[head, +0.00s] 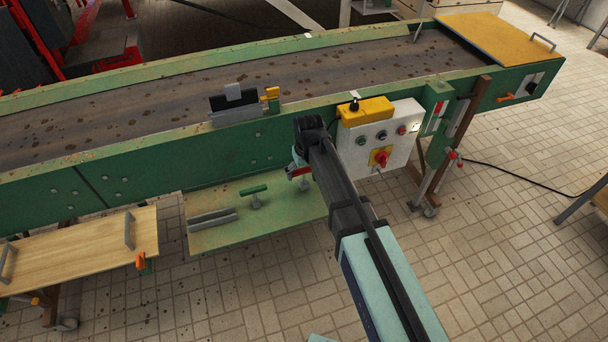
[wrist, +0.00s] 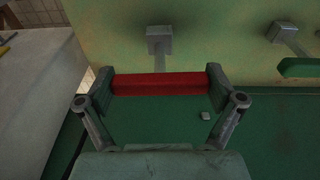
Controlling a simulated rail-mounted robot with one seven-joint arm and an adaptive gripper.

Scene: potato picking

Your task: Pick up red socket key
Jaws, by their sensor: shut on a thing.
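The red socket key (wrist: 160,84) shows in the wrist view as a red bar across the space between my fingertips. My gripper (wrist: 160,80) is shut on it, one finger against each end. In the head view a bit of the red key (head: 299,172) shows beneath my gripper (head: 298,163), beside the green conveyor side. My arm hides most of it there. I cannot tell whether the key touches its grey holder (wrist: 160,40), which stands on the green shelf close by.
A green T-handled key (head: 253,190) and grey rails (head: 212,218) are on the green shelf (head: 225,239). To the right are a white control box (head: 399,146) and a yellow box (head: 366,111). The conveyor (head: 160,101) runs behind. A wooden board (head: 85,250) is at the left.

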